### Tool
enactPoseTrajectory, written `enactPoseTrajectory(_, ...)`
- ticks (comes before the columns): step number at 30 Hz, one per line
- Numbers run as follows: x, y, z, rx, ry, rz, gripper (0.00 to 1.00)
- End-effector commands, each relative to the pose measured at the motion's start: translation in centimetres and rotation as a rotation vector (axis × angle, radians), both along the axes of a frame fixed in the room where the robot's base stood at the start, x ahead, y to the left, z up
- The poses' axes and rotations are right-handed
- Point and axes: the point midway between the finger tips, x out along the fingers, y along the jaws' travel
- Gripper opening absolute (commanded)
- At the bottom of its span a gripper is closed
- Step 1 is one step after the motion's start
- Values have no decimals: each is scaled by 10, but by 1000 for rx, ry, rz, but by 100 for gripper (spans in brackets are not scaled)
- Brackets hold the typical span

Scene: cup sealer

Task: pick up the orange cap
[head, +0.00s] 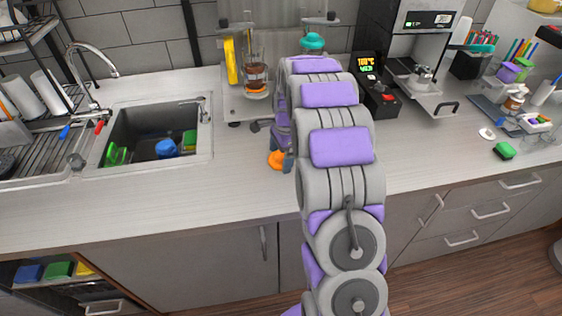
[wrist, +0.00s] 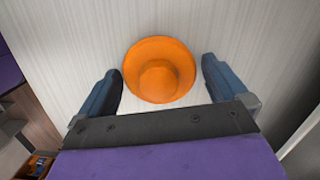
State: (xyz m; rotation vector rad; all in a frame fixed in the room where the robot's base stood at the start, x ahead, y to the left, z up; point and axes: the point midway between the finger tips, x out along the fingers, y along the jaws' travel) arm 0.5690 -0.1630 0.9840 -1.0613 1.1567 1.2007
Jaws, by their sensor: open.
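The orange cap (wrist: 159,70) is a round, wide-brimmed piece with a raised middle, lying on the pale counter. In the head view the cap (head: 276,159) shows near the counter's front part, partly hidden by my arm and gripper. My gripper (wrist: 160,88) is open and empty. Its two dark blue fingers stand to the left and right of the cap in the wrist view, with a gap on each side. In the head view only a bit of the gripper (head: 288,161) shows beside the cap.
A sink (head: 155,145) with blue and green items is on the left. Behind my arm stand a glass beaker (head: 257,78) with brown liquid, a yellow bottle (head: 230,60) and a coffee machine (head: 425,45). The front counter is clear.

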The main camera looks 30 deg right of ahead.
Motion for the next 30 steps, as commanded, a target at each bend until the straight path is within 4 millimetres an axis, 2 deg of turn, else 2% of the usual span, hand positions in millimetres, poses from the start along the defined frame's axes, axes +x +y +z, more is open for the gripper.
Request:
enactPoseTrajectory(5,0,-2,1,2,-1,0,100)
enactPoseTrajectory(18,0,-2,0,2,0,0,58)
enactPoseTrajectory(30,0,-2,5,2,-1,0,57)
